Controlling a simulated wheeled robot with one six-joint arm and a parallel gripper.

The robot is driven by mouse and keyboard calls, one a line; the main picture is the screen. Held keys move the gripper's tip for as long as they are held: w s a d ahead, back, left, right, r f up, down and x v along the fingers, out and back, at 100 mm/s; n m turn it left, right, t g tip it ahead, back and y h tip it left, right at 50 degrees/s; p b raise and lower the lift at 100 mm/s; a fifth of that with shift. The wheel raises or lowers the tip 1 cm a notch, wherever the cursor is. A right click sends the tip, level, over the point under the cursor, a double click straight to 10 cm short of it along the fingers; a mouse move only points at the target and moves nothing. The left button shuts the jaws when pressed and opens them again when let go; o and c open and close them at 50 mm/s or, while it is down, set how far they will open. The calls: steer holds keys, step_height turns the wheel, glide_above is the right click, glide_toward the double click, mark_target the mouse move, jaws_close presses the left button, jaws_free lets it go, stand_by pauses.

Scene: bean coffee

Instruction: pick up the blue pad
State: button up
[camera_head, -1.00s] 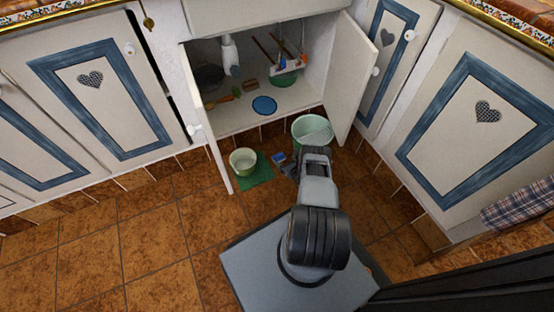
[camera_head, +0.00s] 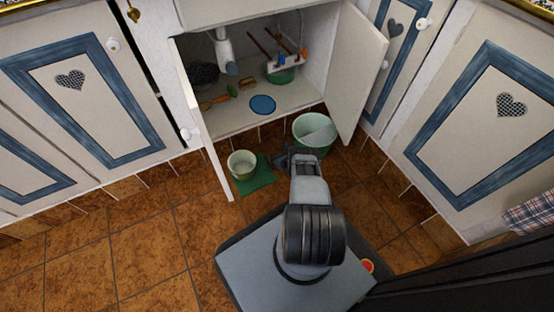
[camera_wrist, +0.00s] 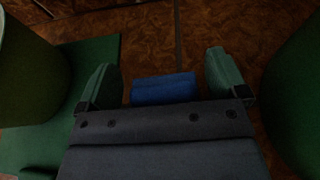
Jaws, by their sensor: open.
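The blue pad (camera_wrist: 163,88) is a small blue block on the brown tiled floor. It shows in the wrist view between the two fingers of my gripper (camera_wrist: 163,66), beyond the palm edge, with floor visible on either side of it. The fingers are apart and do not touch the pad. In the head view my gripper (camera_head: 286,158) is low at the floor in front of the open cabinet, between a pale bowl and a green bucket. It hides the pad there.
The green bucket (camera_head: 315,131) is close on the right. The open cabinet holds a blue disc (camera_head: 262,105) and several utensils. Open doors flank this spot.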

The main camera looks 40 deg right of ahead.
steer(key=shift+w+f, duration=0.1)
steer(key=shift+w, duration=0.2)
steer(key=c, duration=0.8)
